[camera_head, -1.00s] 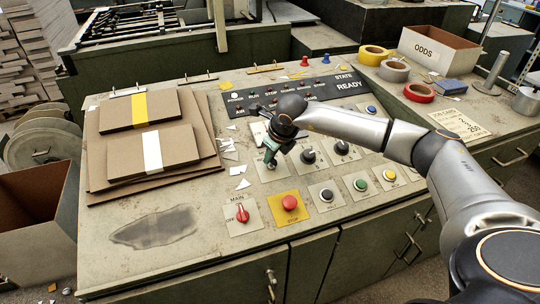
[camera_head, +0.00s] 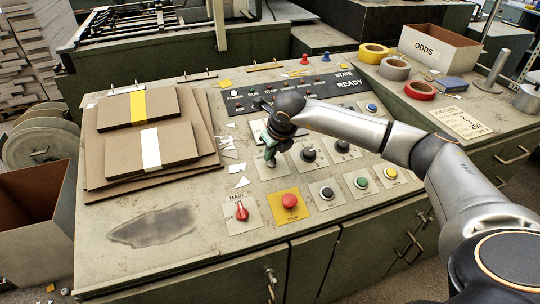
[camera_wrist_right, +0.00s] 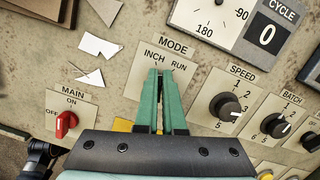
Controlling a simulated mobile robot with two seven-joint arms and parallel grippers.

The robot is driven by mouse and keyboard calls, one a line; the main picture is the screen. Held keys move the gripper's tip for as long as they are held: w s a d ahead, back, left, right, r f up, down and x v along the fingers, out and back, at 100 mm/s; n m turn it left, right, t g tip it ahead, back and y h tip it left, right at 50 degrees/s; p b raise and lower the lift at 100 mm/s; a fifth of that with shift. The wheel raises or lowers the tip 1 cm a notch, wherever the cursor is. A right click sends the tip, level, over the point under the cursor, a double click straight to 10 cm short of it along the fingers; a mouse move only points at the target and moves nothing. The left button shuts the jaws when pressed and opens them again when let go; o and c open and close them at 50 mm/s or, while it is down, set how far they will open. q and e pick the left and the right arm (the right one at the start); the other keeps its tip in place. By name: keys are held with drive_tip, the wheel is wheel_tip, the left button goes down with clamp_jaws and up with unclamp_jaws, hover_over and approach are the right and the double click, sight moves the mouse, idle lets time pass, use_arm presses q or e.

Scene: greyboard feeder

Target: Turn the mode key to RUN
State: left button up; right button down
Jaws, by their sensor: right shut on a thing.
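The mode plate (camera_wrist_right: 172,48), marked INCH on the left and RUN on the right, lies on the sloped control panel (camera_head: 225,262). My right gripper (camera_wrist_right: 163,76) has its green fingers closed over the middle of this plate, with the tips just below the INCH and RUN marks. In the head view the right gripper (camera_head: 270,160) reaches down to the panel from above. The mode key is hidden between the fingers, so I cannot read which mark it points to. My left gripper is not in view.
The speed knob (camera_wrist_right: 226,107) is close to the right of the fingers. The red main switch (camera_wrist_right: 66,122) is at left, and the red stop button (camera_head: 289,201) is in front. Cardboard stacks (camera_head: 120,152) lie on the panel's left. The state display (camera_head: 350,83) reads READY.

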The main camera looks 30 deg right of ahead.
drive_tip(key=m+b, duration=0.1)
drive_tip(key=m, duration=0.1)
drive_tip(key=shift+d+f+m, duration=0.1)
drive_tip(key=shift+d+m, duration=0.05)
drive_tip(key=shift+m, duration=0.25)
drive_tip(key=m+b, duration=0.1)
drive_tip(key=m, duration=0.1)
drive_tip(key=shift+d+m+h, duration=0.1)
drive_tip(key=shift+m+h, duration=0.3)
drive_tip(key=shift+s+d+m+b, duration=0.1)
drive_tip(key=shift+m+b, duration=0.4)
drive_tip(key=shift+m, duration=0.2)
drive_tip(key=shift+m+h, duration=0.3)
drive_tip(key=shift+m, duration=0.3)
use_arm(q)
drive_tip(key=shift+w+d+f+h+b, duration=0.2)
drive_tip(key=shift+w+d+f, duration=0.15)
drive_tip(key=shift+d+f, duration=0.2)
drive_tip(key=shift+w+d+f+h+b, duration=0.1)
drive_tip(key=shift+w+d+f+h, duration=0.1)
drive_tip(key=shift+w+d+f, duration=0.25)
use_arm(e)
drive_tip(key=shift+d+m, duration=0.1)
drive_tip(key=shift+m, duration=0.5)
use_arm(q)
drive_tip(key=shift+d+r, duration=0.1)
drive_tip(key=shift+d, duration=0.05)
use_arm(e)
drive_tip(key=shift+g, duration=0.3)
